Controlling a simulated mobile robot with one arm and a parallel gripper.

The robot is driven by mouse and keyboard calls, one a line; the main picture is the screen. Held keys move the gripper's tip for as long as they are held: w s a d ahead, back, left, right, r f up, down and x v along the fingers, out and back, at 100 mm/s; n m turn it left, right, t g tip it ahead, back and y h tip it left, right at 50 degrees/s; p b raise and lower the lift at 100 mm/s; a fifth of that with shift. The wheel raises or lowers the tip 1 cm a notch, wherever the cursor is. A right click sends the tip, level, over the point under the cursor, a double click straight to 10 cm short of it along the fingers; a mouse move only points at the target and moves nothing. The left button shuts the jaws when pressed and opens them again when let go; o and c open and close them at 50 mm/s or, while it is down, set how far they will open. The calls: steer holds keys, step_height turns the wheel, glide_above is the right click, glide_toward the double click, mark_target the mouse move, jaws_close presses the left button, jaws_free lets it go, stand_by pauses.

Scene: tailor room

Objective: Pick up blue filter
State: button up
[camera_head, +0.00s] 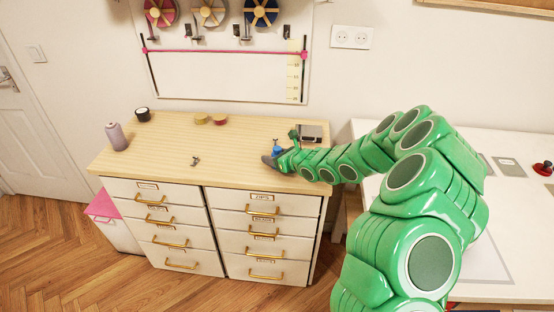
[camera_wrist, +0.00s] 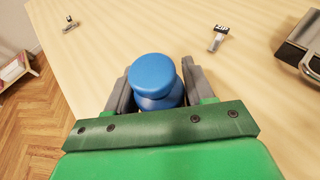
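The blue filter (camera_wrist: 151,78) has a round, wide top over a narrower neck and body. In the wrist view it stands between the two grey fingers of my gripper (camera_wrist: 158,88), one on each side. The fingers are very close to its sides; I cannot tell whether they press on it. In the head view the blue filter (camera_head: 277,150) is a small blue shape at the right part of the wooden cabinet top (camera_head: 225,160), with my gripper (camera_head: 271,160) low around it. Its lower part is hidden.
A dark box with a metal handle (camera_head: 311,132) stands behind my gripper. A small clip-like item (camera_head: 195,161) lies mid-top. A purple thread spool (camera_head: 116,136), black tape roll (camera_head: 142,114) and two small round items (camera_head: 211,119) are farther left.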

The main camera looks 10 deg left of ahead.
mark_target(279, 149)
steer(key=c, duration=0.6)
steer(key=shift+r, duration=0.1)
steer(key=shift+r, duration=0.45)
step_height(279, 149, up, 2)
steer(key=shift+r, duration=0.2)
steer(key=shift+s+d+r, duration=0.75)
steer(key=shift+s+r, duration=0.85)
steer(key=shift+s, duration=0.6)
steer(key=shift+s+d+r, duration=0.75)
steer(key=shift+s+r, duration=0.85)
steer(key=shift+s, duration=0.6)
steer(key=shift+s+d+r, duration=0.75)
steer(key=shift+s+r, duration=0.85)
steer(key=shift+s, duration=0.6)
